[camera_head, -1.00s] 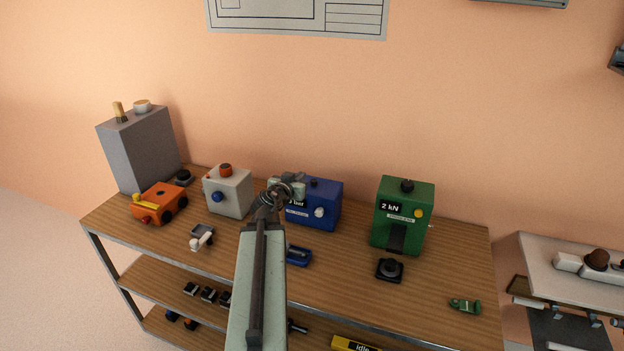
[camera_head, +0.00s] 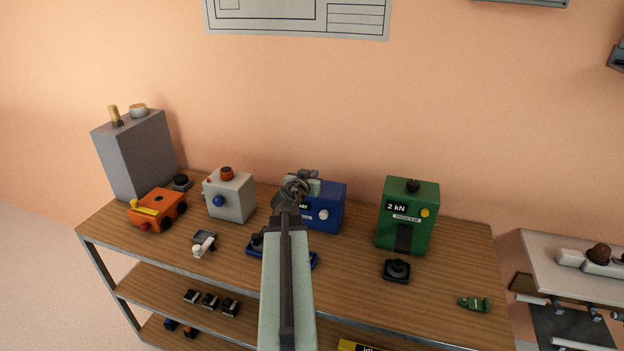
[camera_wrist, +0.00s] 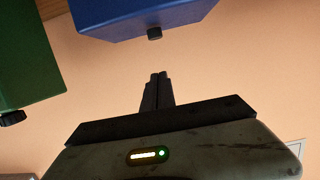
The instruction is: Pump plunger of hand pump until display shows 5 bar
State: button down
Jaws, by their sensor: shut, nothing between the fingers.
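The blue box (camera_head: 332,210) stands at the back of the wooden bench and looks like the hand pump. A pale knob (camera_head: 323,214) is on its front. Its display is mostly hidden behind my arm, so the reading cannot be made out. My gripper (camera_head: 302,182) is in front of and about level with the box's top, hiding the top knob in the head view. In the wrist view the blue box (camera_wrist: 145,14) shows its dark knob (camera_wrist: 154,33), a plunger by its look, just beyond my shut, empty fingers (camera_wrist: 155,82), with a gap between.
A green box (camera_head: 405,215) reading 2 kN stands to the right, a white box (camera_head: 229,197) to the left. An orange block (camera_head: 157,210) and a grey box (camera_head: 138,155) are farther left.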

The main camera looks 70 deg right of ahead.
jog(key=x, duration=0.3)
jog(key=shift+w+d+f+b, duration=0.1)
jog(key=shift+w+d+b, duration=0.05)
jog(key=shift+b, duration=0.25)
jog(key=f+b, duration=0.3)
jog(key=shift+d, duration=0.4)
jog(key=shift+a+f+b, duration=0.1)
jog(key=shift+f+b, duration=0.4)
jog(key=shift+f, duration=0.05)
jog(key=shift+w, duration=0.1)
